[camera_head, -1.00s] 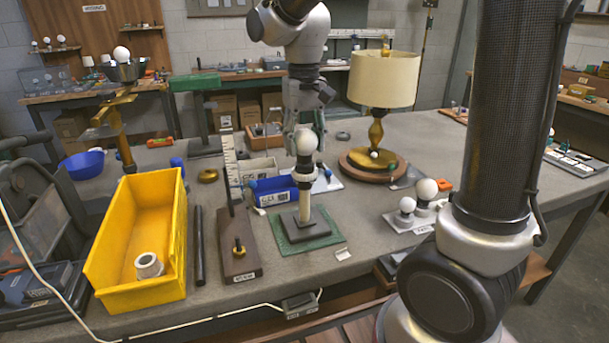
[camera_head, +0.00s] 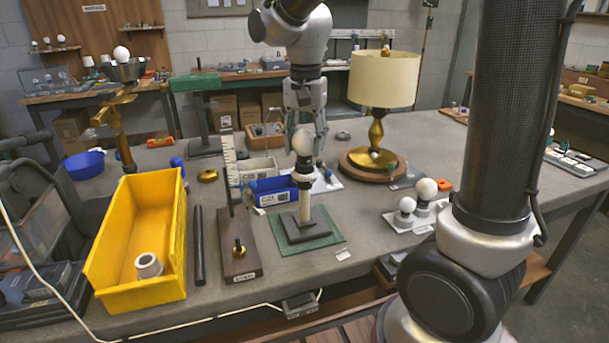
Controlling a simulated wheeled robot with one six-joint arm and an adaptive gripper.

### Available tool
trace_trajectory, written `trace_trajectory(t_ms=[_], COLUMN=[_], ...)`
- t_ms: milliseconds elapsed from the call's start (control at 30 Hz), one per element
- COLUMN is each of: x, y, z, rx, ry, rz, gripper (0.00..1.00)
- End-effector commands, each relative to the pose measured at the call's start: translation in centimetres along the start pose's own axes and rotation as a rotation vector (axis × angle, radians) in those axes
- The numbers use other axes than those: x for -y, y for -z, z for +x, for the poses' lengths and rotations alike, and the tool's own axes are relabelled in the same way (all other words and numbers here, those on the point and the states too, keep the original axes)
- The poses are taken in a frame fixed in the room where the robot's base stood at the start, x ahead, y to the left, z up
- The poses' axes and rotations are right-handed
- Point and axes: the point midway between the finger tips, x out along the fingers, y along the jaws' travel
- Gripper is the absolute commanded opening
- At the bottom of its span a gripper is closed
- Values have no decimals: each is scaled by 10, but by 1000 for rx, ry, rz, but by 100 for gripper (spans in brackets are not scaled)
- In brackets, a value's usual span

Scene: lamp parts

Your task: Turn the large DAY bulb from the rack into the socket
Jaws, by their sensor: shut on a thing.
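A white bulb (camera_head: 302,143) stands upright at the top of the post with the socket (camera_head: 304,173), over a dark base on a green mat (camera_head: 283,240). My gripper (camera_head: 303,132) points down from above, with its fingers on either side of the bulb, shut on it. The bulb's lower end meets the socket; I cannot tell how deep it sits or read any label. The small rack (camera_head: 392,219) at the right of the mat holds a larger white bulb (camera_head: 426,189) and a smaller one (camera_head: 406,205).
A yellow bin (camera_head: 118,279) with a white ring-shaped part (camera_head: 148,265) stands at the left. Blue (camera_head: 273,190) and white bins stand behind the post. A shaded lamp (camera_head: 384,80) stands behind right.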

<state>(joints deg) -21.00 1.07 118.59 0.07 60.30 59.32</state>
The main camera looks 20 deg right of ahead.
Motion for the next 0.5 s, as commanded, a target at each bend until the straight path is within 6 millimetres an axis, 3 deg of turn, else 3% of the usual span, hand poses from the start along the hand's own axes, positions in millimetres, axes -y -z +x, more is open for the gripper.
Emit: trace_trajectory(t_ms=[233, 500], x=[-2, -3], y=[-1, -1], z=[2, 2], rx=[2, 2], ry=[-3, -2], rz=[398, 478], gripper=[30, 30])
